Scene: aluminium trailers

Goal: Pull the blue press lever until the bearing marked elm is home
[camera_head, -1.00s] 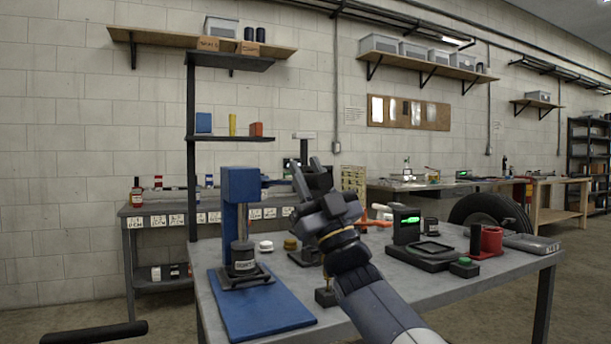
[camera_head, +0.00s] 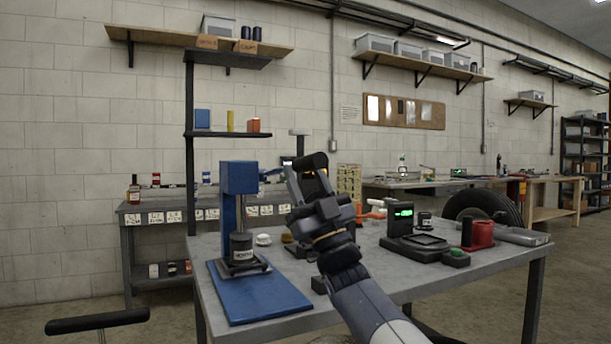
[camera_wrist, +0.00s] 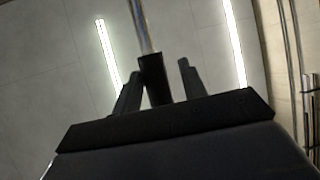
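The blue press (camera_head: 238,190) stands at the left of the grey table, on a blue base plate (camera_head: 262,300). A dark cylindrical part with a pale label (camera_head: 242,257) sits under its ram; I cannot read the label as elm. My gripper (camera_head: 308,175) is raised to the right of the press. In the wrist view, a black grip (camera_wrist: 154,80) on a shiny metal rod (camera_wrist: 142,25) stands between my fingers (camera_wrist: 160,85). It is close to the left finger, with a gap to the right one. The lever's link to the press is not clear in the head view.
On the table (camera_head: 385,288) are a white cap (camera_head: 263,240), a black device with a green display (camera_head: 403,220), a green button box (camera_head: 456,258) and a red holder (camera_head: 478,234). A labelled bench (camera_head: 160,207) and wall shelves stand behind. A tyre (camera_head: 482,208) is at the right.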

